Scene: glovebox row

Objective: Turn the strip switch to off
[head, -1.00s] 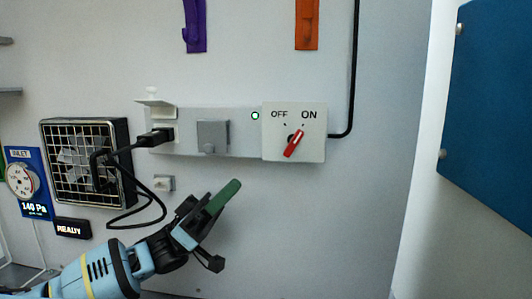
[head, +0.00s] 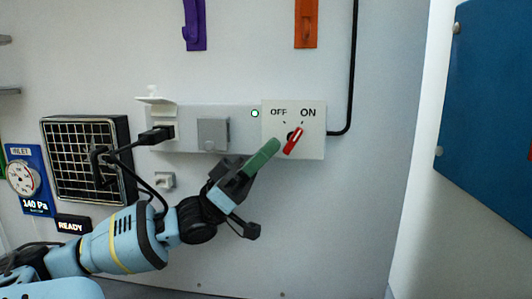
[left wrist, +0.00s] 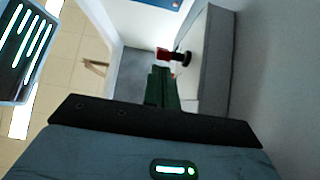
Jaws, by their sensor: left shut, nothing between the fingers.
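The strip switch is a red lever (head: 293,141) on a pale plate (head: 314,148) marked OFF and ON, at the right end of the grey power strip (head: 185,115). The lever's upper end points toward ON. A small green light (head: 254,113) glows on the strip. My left gripper (head: 271,146) is shut and empty, its green fingers just left of the lever, seemingly a small gap away. In the left wrist view the red lever (left wrist: 164,54) shows just beyond the green fingertips (left wrist: 160,72). My right gripper is not in view.
A black plug (head: 157,135) sits in the strip's left socket, its cord hanging below. A grey cover (head: 213,134) is on the strip. A fan (head: 85,158) and a READY display (head: 73,225) are at the left.

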